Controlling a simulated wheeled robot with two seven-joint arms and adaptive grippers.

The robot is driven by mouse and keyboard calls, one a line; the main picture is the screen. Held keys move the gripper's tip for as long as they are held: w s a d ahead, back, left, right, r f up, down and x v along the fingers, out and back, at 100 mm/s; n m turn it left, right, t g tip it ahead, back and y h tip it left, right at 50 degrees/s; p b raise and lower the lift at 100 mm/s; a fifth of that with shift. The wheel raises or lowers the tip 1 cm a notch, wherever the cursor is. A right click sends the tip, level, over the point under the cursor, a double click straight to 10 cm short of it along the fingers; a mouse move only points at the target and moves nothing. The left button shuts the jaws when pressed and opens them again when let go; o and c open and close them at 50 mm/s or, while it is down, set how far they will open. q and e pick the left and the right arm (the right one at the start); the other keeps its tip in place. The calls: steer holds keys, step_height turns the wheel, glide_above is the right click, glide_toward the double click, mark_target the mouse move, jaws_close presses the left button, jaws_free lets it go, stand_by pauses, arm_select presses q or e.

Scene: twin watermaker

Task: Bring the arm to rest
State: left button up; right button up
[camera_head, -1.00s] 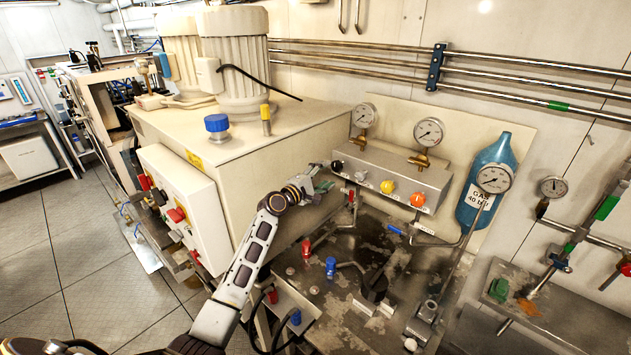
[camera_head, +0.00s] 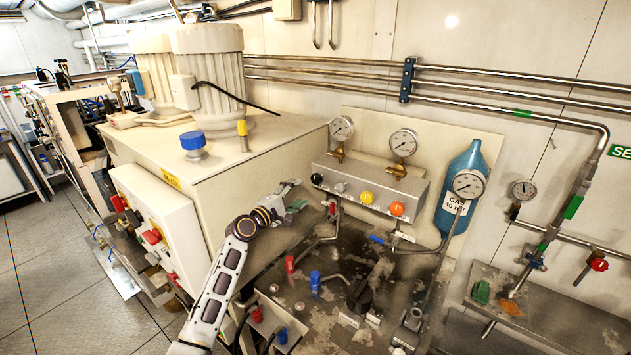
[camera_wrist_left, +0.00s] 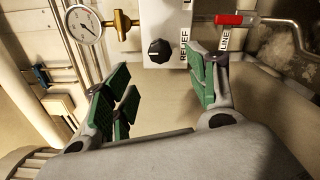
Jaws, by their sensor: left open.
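My left arm reaches up from the bottom of the head view, and its gripper (camera_head: 293,196) is in front of the side of the large cream tank. In the left wrist view the gripper (camera_wrist_left: 160,95) has its green-padded fingers spread apart with nothing between them. Beyond the fingers is a grey valve panel (camera_wrist_left: 170,15) with a black knob (camera_wrist_left: 159,51) and a gauge (camera_wrist_left: 84,25). The same valve panel (camera_head: 420,200) stands to the right of the gripper in the head view, apart from it. My right gripper is not in view.
The cream tank (camera_head: 270,140) stands close beside my left arm. A stained worktop (camera_head: 330,285) with red and blue handles lies to the right of the arm. A blue gas bottle (camera_head: 462,180) stands by the wall. Tiled floor (camera_head: 60,280) is open at the left.

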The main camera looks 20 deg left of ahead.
arm_select(q)
steer(key=s+d+f+m+g, duration=0.4)
steer(key=s+f+m, duration=0.2)
steer(key=s+f, duration=0.25)
steer(key=s+d+f+m+g, duration=0.3)
steer(key=s+d+f+m, duration=0.2)
steer(key=s+f, duration=0.35)
steer(key=s+a+f+m+g+y, duration=0.2)
steer(key=s+m+g+y, duration=0.15)
steer(key=s, duration=0.85)
steer(key=s+a+f+m+g+y, duration=0.1)
steer(key=s+f+m+g+y, duration=0.3)
steer(key=s, duration=0.9)
step_height(320, 180, down, 32)
steer(key=s+h, duration=0.2)
steer(key=s, duration=0.1)
steer(key=s+a+f, duration=0.2)
steer(key=s+f, duration=0.7)
steer(key=s, duration=0.1)
steer(key=s+a+f+m+g, duration=0.1)
steer(key=s+a+f, duration=0.1)
steer(key=s+f, duration=0.8)
steer(key=shift+s+a+f+y, duration=0.15)
steer(key=shift+s+f+y, duration=0.15)
steer(key=shift+s, duration=0.5)
